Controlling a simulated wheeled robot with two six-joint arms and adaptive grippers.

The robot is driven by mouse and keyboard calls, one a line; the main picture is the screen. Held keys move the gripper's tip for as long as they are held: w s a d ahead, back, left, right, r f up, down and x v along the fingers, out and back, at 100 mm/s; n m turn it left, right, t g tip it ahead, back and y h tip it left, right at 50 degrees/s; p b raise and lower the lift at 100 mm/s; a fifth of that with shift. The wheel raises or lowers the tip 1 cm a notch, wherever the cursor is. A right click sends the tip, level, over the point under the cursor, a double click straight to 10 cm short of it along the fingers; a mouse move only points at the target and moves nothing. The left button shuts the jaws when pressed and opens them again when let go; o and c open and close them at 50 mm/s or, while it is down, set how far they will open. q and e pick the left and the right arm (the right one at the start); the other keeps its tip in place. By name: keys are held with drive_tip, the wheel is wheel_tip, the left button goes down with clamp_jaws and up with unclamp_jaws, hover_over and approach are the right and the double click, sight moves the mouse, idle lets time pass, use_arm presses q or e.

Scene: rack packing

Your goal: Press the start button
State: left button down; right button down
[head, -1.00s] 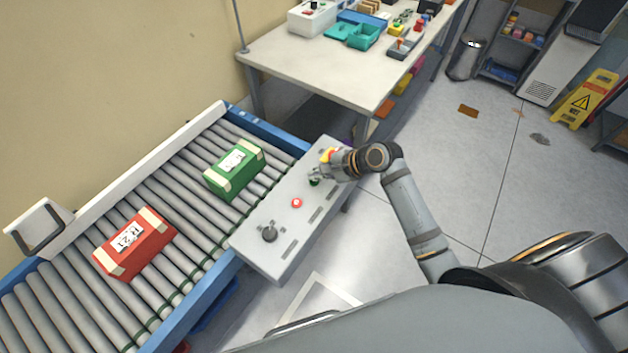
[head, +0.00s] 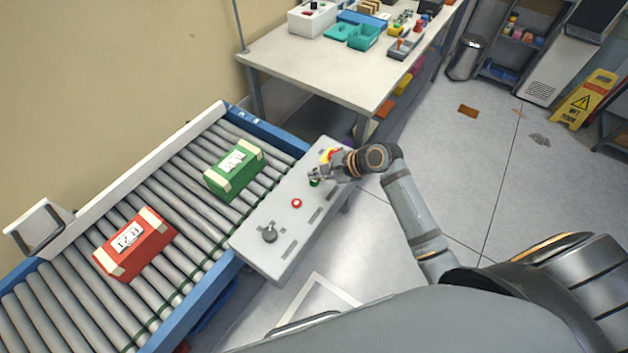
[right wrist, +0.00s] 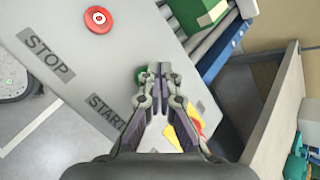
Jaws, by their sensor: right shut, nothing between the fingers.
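The green start button (head: 314,183) is on the grey control panel (head: 272,213) beside the conveyor. My right gripper (head: 314,173) is shut and empty, with its tips over the start button. In the right wrist view, the green button (right wrist: 140,74) shows just past the fingertips (right wrist: 158,68), partly covered by them. The START label (right wrist: 106,110) is beside it. I cannot tell whether the tips touch the button. My left gripper is not in view.
The panel also has a red stop button (head: 297,203), a dark knob (head: 269,234) and a yellow-and-red control (head: 328,156). A green box (head: 220,182) and a red box (head: 118,262) lie on the roller conveyor (head: 190,215). A table (head: 300,62) stands behind.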

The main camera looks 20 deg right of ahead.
sight(317, 182)
drive_tip(key=shift+f, duration=0.4)
drive_tip(key=shift+f+p, duration=0.4)
idle(0.4)
idle(0.4)
drive_tip(key=shift+r+p, duration=0.8)
drive_tip(key=shift+p, duration=0.45)
wheel_tip(317, 182, up, 5)
drive_tip(key=p, duration=0.6)
drive_tip(key=shift+r+p, duration=0.15)
drive_tip(key=shift+p, duration=0.2)
